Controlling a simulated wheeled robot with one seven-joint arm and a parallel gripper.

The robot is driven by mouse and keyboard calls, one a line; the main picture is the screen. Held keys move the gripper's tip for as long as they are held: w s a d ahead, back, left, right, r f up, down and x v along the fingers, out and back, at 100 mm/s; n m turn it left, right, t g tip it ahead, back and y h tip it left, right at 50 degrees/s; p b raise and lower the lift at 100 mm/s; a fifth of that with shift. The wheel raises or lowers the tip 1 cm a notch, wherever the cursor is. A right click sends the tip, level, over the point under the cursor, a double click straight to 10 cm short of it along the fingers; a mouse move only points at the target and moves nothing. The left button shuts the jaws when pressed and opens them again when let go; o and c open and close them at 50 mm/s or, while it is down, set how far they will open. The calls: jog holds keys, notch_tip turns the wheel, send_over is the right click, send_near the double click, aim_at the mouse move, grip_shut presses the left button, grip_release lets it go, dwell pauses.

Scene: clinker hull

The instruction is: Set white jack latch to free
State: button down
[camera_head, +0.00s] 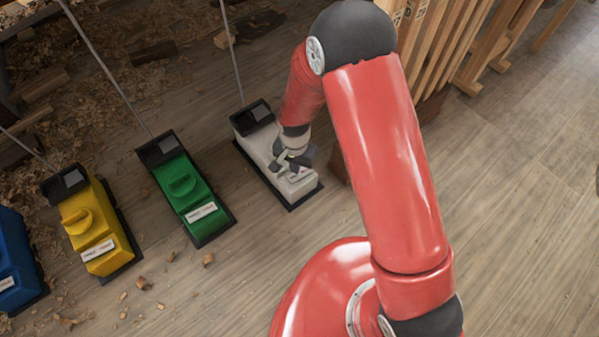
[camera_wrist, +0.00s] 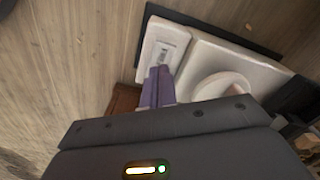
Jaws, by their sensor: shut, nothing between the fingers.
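The white jack (camera_head: 262,150) stands on a black base on the floor, with a black box at its far end. Much of its top is hidden by my gripper and wrist in the head view. In the wrist view, its white body (camera_wrist: 255,68) shows a round white knob (camera_wrist: 222,84) and a raised plate (camera_wrist: 165,42) with a small grey mark or slot, too small to read. My gripper (camera_head: 290,162) is over the jack's near end. In the wrist view, its shut, empty fingers (camera_wrist: 158,85) overlap the plate's near edge, left of the knob; I cannot tell whether they touch.
A green jack (camera_head: 183,185), a yellow jack (camera_head: 87,222) and a partly cut-off blue jack (camera_head: 14,255) stand to the left. Thin rods or cables rise behind the jacks. Wood shavings litter the floor (camera_head: 235,290). Timber frames (camera_head: 455,40) stand at the back right.

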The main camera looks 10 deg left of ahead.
jog(key=shift+f, duration=1.45)
dwell(0.6)
jog(key=shift+r+p, duration=2.05)
jog(key=shift+r, duration=1.45)
notch_tip(320, 180, up, 14)
jog(key=t+p, duration=0.1)
jog(key=p, duration=0.1)
send_over(296, 176)
jog(key=w+d, duration=0.3)
jog(key=d, duration=0.2)
jog(key=s+d+r+n+t+p, duration=0.15)
jog(key=d+r, duration=0.55)
jog(key=r, duration=0.7)
jog(key=s+d+r+t+p, duration=0.3)
jog(key=s+d+r+p, duration=0.2)
jog(key=s+d+r, duration=0.9)
notch_tip(296, 176, up, 4)
jog(key=shift+s+f+n+p, duration=0.1)
jog(key=shift+s+n+p, duration=0.25)
jog(key=shift+s, duration=0.85)
